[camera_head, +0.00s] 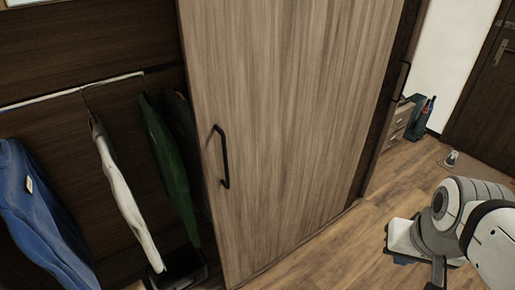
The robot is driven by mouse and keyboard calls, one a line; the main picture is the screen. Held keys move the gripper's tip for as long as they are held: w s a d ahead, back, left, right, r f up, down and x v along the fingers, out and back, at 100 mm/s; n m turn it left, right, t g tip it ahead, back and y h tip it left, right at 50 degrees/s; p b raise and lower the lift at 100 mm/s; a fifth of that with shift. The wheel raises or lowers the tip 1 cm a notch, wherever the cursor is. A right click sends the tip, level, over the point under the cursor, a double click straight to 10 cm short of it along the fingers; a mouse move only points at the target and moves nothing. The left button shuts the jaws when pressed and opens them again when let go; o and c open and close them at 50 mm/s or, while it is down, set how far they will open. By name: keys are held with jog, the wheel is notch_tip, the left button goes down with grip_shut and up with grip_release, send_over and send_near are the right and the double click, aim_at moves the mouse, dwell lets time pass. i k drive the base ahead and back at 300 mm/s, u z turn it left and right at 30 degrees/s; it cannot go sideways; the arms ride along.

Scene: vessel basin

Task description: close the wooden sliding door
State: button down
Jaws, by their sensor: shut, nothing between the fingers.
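The wooden sliding door (295,120) is a tall light-brown panel in the middle of the head view. It carries a dark upright bar handle (222,157) near its left edge. The wardrobe opening (45,120) to the left of the door is uncovered, so the door stands open. Parts of my arm show at the lower right, apart from the door in the picture. I cannot make out my gripper's fingers in this view. Nothing is seen touching the handle.
A blue garment (38,215), a white garment (125,195) and a green garment (168,165) hang inside the wardrobe. A dark bin (182,272) stands below them. Wooden floor (385,200) lies right of the door. A small drawer unit (397,122) stands farther back.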

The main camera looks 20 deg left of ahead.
aim_at(289, 98)
jog(key=z, duration=0.1)
jog(key=i, duration=1)
jog(key=u, duration=0.1)
